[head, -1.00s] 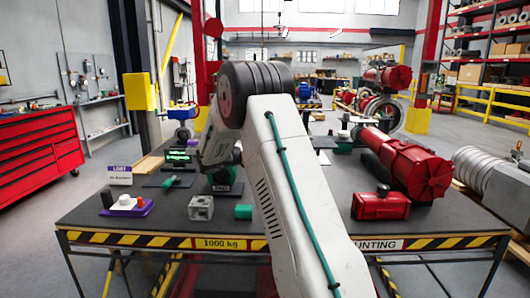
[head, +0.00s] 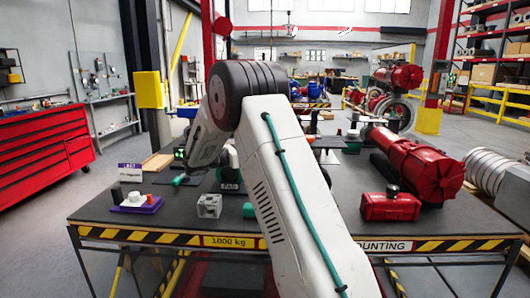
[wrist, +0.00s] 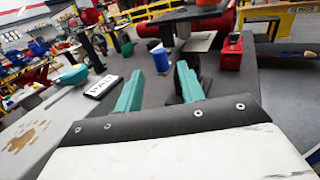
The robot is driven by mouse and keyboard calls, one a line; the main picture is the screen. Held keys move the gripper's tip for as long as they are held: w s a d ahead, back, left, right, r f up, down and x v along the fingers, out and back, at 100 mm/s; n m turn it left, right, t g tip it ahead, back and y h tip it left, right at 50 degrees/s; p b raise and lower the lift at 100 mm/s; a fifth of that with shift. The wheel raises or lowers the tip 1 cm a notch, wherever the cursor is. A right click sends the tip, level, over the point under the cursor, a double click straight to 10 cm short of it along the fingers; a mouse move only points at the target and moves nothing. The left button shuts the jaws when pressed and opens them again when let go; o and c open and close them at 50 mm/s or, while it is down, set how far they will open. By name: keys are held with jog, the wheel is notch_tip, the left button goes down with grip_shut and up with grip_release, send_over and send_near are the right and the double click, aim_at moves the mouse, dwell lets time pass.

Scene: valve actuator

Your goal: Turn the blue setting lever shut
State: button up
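In the wrist view my gripper (wrist: 160,90) shows two teal fingers set apart, with nothing held between them. Beyond the gap a small blue upright piece (wrist: 160,60) stands on the dark bench top; I cannot tell whether it is the blue setting lever. A dark upright part stands just behind the right finger, and I cannot tell whether they touch. In the head view my arm covers much of the bench middle, and my fingers cannot be made out surely. No blue lever shows clearly there.
The bench (head: 120,222) has a striped front edge. On it are a grey block (head: 209,206), a purple-based fixture (head: 137,203), a red box (head: 390,206) and a large red cylinder (head: 415,165). A lettered plate (wrist: 101,87) lies left of my fingers. A red tool cabinet (head: 42,155) stands left.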

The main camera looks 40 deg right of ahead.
jog(key=shift+a, duration=0.25)
jog(key=shift+w+r, duration=0.1)
jog(key=shift+r, duration=0.15)
jog(key=c, duration=0.7)
jog(key=s+r, duration=0.1)
jog(key=s+a+r, duration=0.1)
jog(key=r, duration=0.1)
jog(key=shift+r, duration=0.15)
grip_shut()
jog(key=s+a+f+n+t, duration=0.25)
jog(key=s+n+t, duration=0.3)
jog(key=n, duration=0.75)
jog(key=s+a+f+n+t, duration=0.2)
jog(key=s+a+n+t, duration=0.3)
jog(key=n, duration=0.7)
jog(key=w+d+t, duration=0.1)
jog(key=w+d, duration=0.6)
jog(key=d, duration=0.5)
jog(key=shift+d+r+n, duration=0.2)
jog(key=shift+n, duration=0.1)
